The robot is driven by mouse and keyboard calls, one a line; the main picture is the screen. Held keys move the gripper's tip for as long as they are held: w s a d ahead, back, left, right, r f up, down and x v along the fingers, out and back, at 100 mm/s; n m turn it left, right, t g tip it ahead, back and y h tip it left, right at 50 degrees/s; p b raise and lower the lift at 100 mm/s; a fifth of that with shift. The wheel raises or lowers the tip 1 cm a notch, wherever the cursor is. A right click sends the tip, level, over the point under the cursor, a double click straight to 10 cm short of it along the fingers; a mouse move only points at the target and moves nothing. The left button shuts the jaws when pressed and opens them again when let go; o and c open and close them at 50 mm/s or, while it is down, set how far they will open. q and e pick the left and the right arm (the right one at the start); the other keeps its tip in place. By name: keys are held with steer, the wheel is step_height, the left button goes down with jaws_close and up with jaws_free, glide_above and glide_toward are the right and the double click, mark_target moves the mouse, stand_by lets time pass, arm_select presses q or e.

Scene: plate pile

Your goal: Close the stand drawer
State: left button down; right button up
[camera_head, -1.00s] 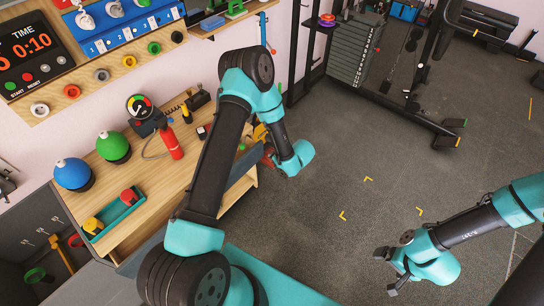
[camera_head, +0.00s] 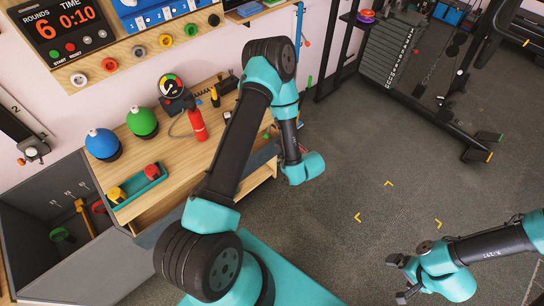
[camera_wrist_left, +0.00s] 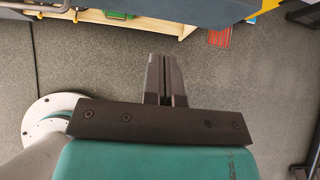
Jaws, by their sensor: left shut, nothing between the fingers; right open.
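The wooden stand (camera_head: 185,160) is at the left of the head view. A blue-grey panel (camera_head: 262,156) shows at its right front edge, partly behind my left arm; I cannot tell whether it is the drawer front. In the left wrist view, a dark blue-grey surface (camera_wrist_left: 195,12) crosses the top. My left gripper (camera_wrist_left: 166,62) is shut and empty, apart from that surface; its fingers are mostly hidden in the head view. My right gripper (camera_head: 400,279) is open and empty above the floor at lower right, far from the stand.
A grey open-topped box (camera_head: 95,265) with tools stands at lower left. On the stand are a blue ball (camera_head: 102,144), a green ball (camera_head: 142,122), a red extinguisher (camera_head: 197,125) and a teal tray (camera_head: 138,186). A weight rack (camera_head: 390,45) stands behind. The middle floor is clear.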

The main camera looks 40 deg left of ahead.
mark_target(262, 153)
arm_select(q)
steer(key=x, duration=0.4)
steer(key=r+x, duration=0.1)
steer(key=x, duration=0.2)
steer(key=a+x, duration=0.1)
steer(key=x, duration=0.3)
steer(key=shift+w+a, duration=0.2)
steer(key=shift+a, duration=0.1)
steer(key=shift+w+a, duration=0.15)
steer(key=shift+a, duration=0.55)
steer(key=shift+a, duration=0.1)
steer(key=a, duration=0.2)
steer(key=w+a, duration=0.1)
steer(key=a, duration=0.1)
steer(key=shift+a, duration=0.2)
